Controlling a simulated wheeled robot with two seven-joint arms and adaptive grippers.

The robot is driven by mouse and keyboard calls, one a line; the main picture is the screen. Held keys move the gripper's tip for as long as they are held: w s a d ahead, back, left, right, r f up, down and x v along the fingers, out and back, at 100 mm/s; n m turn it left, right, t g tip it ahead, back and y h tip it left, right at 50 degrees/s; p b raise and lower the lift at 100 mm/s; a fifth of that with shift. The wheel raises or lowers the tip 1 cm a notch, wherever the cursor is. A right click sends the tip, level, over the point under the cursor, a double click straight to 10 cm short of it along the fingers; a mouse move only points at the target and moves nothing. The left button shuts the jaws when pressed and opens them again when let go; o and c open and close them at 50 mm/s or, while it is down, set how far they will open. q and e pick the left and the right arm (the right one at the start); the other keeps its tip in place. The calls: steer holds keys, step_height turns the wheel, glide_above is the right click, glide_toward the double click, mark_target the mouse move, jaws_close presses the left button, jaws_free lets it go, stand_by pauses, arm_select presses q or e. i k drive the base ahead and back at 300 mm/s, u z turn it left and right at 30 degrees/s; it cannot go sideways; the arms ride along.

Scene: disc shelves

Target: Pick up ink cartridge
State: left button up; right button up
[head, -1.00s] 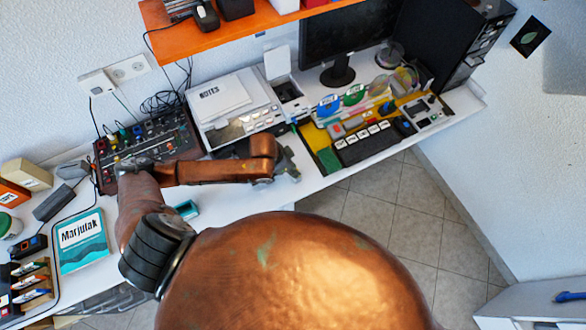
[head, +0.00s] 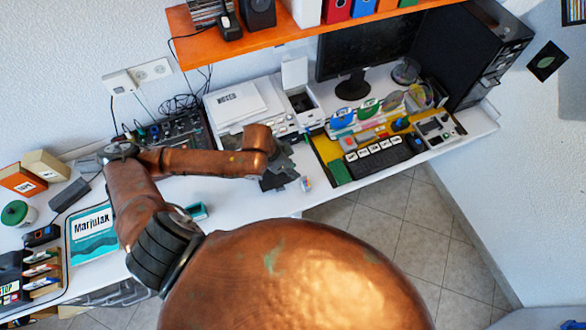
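My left gripper (head: 290,180) hangs over the front part of the white desk at the end of my copper arm. It is dark and seen from above, so I cannot make out whether its fingers are open or shut. A small white piece with coloured marks, perhaps the ink cartridge (head: 306,184), shows just right of the fingertips near the desk's front edge. I cannot tell whether it touches the gripper or lies on the desk. My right gripper is not in view.
A printer with a notes pad (head: 240,100) stands behind the gripper. A keyboard (head: 378,158) and yellow tray are to its right. A teal book (head: 92,236) lies at the left. An orange shelf (head: 290,35) overhangs the back. My copper body hides the foreground.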

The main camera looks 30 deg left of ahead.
mark_target(305, 183)
steer(key=k, duration=1.5)
